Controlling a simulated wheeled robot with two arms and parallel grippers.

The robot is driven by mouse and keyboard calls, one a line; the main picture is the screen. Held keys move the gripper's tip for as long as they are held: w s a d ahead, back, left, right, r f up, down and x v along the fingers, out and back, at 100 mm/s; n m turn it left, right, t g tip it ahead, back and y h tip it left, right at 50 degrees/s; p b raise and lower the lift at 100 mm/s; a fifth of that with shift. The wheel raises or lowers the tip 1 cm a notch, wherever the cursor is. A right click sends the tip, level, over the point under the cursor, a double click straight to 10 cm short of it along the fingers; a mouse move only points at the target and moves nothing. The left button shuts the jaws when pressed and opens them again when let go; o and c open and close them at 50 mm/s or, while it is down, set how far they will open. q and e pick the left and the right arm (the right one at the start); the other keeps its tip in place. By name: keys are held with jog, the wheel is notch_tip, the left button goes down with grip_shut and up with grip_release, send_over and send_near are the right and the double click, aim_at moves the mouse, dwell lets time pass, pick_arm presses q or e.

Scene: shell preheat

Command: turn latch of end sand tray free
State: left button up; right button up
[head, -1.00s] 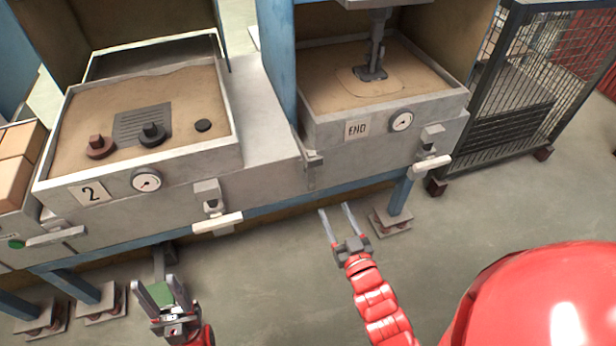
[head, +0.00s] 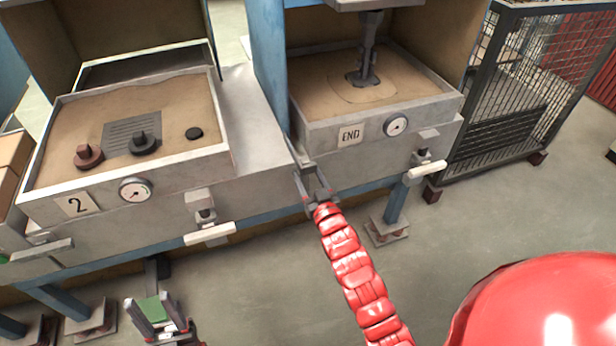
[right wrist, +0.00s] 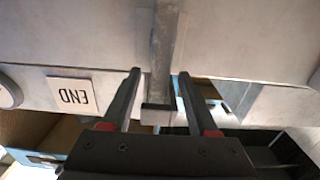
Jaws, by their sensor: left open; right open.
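The end sand tray (head: 362,116) carries an END plate (head: 350,134) and a gauge on its front. Its latch (head: 307,168) is at the tray's left front corner, partly hidden by my right gripper in the head view. In the right wrist view the latch is a grey bar (right wrist: 162,50) whose end lies between the two fingers. My right gripper (right wrist: 159,74) is open around it, with a gap on either side. My left gripper (head: 152,302) is open, low at the left, away from the trays. A green patch shows between its fingers.
Tray 2 (head: 125,175) stands to the left, with dark parts on its sand. White handles (head: 209,234) and (head: 427,172) stick out from the bench front. A blue post rises left of the end tray. A wire cage (head: 520,90) stands at right. The floor in front is clear.

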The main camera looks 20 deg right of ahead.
grip_shut()
dwell(0.3)
dwell(1.1)
